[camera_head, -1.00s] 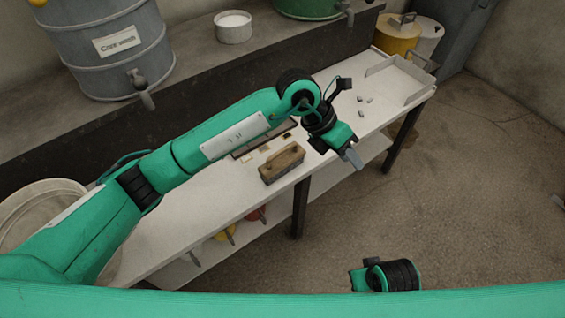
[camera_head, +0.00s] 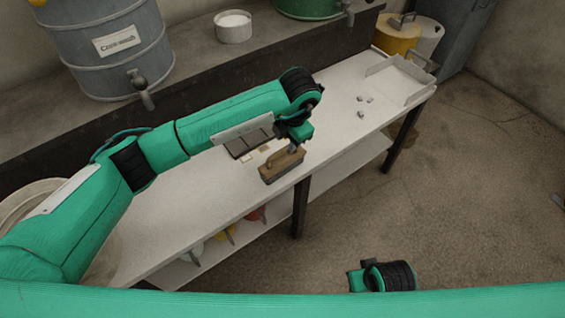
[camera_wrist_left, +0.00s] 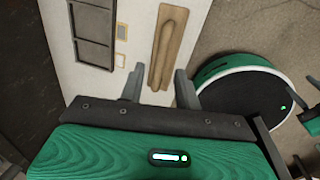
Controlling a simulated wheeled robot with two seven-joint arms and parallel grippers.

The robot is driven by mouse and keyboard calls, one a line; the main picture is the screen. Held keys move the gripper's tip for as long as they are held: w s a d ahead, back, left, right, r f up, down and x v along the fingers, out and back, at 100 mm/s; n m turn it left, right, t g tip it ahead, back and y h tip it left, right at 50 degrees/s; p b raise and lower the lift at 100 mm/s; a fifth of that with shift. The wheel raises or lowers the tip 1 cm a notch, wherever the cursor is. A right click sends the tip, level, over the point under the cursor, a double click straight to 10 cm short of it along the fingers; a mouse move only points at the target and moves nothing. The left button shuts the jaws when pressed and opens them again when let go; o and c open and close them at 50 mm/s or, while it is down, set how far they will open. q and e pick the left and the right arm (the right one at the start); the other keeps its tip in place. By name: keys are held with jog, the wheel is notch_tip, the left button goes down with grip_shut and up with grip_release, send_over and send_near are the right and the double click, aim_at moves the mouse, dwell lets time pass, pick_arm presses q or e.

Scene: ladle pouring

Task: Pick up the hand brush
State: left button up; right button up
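The hand brush (camera_head: 268,174), a brown wooden block with a raised handle, sits on the white table near its front edge. My left gripper (camera_head: 294,148) is above the brush's right end in the head view and hides part of it. In the left wrist view, the two fingers of the left gripper (camera_wrist_left: 160,84) are spread apart and empty. The brush's wooden handle (camera_wrist_left: 170,40) is just beyond the fingertips, lined up with the gap between them. Whether a finger touches it cannot be told.
A dark divided tray (camera_head: 240,145) and small pale pieces lie behind the brush on the white table (camera_head: 190,215). Several small lumps (camera_head: 361,114) and an open metal tray (camera_head: 402,82) are farther right. Funnel-like items (camera_head: 255,213) are on the lower shelf.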

aim_at(283, 149)
pick_arm(q)
jog(key=f, duration=0.3)
jog(key=a+f, duration=0.1)
jog(key=f, duration=0.1)
jog(key=shift+w+f, duration=0.25)
jog(key=shift+w, duration=0.05)
grip_shut()
